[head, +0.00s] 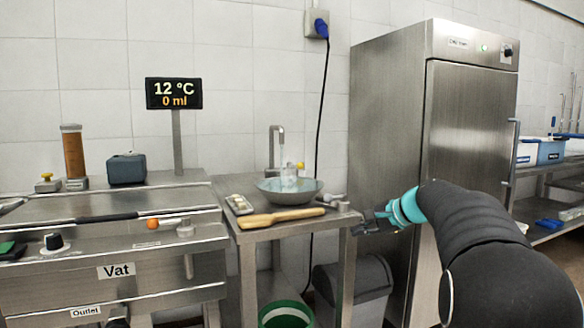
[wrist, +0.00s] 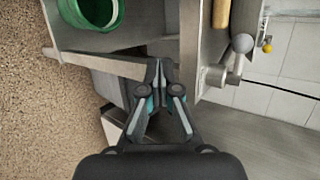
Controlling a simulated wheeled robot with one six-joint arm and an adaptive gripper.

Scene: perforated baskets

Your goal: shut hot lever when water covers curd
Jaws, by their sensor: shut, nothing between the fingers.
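A grey bowl (head: 268,190) stands on the small steel table under a tap (head: 277,135). Pale bluish water shows at the tap and in the bowl; I cannot make out curd or whether water covers it. A grey ball-ended lever (head: 343,205) sits at the table's right front corner; its ball also shows in the wrist view (wrist: 242,43). I cannot tell whether it is the hot lever. My gripper (head: 368,222) is shut and empty, just right of that corner. In the wrist view its fingertips (wrist: 160,68) meet, apart from the ball.
A wooden paddle (head: 280,218) lies along the table's front. The vat (head: 115,272) stands left, below a display (head: 174,93) reading 12 °C and 0 ml. A green bucket (head: 286,314) and a grey bin (head: 365,285) stand below. A steel cabinet (head: 465,130) rises behind my arm.

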